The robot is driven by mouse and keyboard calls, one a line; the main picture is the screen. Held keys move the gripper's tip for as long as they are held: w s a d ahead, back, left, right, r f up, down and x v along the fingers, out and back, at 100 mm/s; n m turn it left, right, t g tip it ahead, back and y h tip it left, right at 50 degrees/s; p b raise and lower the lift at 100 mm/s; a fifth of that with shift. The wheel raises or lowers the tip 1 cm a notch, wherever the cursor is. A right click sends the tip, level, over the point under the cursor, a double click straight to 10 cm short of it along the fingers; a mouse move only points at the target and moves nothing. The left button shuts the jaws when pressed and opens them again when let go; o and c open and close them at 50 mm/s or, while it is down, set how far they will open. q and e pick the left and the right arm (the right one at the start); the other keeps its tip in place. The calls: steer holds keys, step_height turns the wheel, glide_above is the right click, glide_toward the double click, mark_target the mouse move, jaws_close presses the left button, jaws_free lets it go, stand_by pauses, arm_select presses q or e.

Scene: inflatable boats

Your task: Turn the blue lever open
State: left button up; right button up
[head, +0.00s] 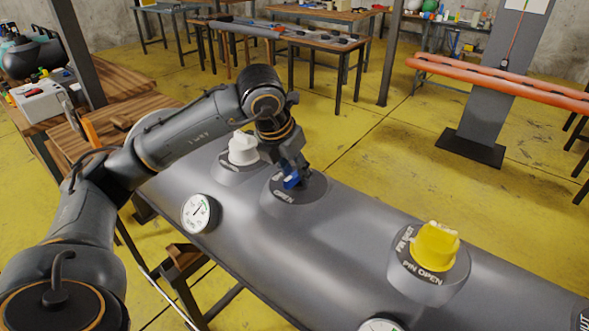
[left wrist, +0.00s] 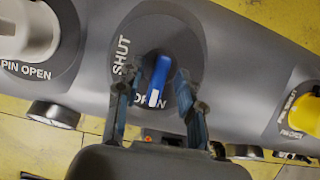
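The blue lever (head: 291,181) sits on a round dark boss on the grey inflatable tube (head: 300,240). In the left wrist view the blue lever (left wrist: 160,76) has its white-marked end at the OPEN lettering; SHUT is printed to its left. My left gripper (head: 297,168) is over the lever from above. In the wrist view my left gripper (left wrist: 154,84) has a finger on each side of the lever, spread wide, with gaps visible on both sides. In the head view the gripper partly hides the lever and boss. My right gripper is not in view.
A white knob (head: 243,149) and a yellow knob (head: 436,246) stand on the same tube, either side of the lever. A round gauge (head: 200,213) is on the tube's near side. Wooden workbenches (head: 150,105) stand behind at the left.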

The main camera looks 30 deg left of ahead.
arm_select(q)
steer(key=v, duration=1.2)
steer(key=shift+s, duration=0.1)
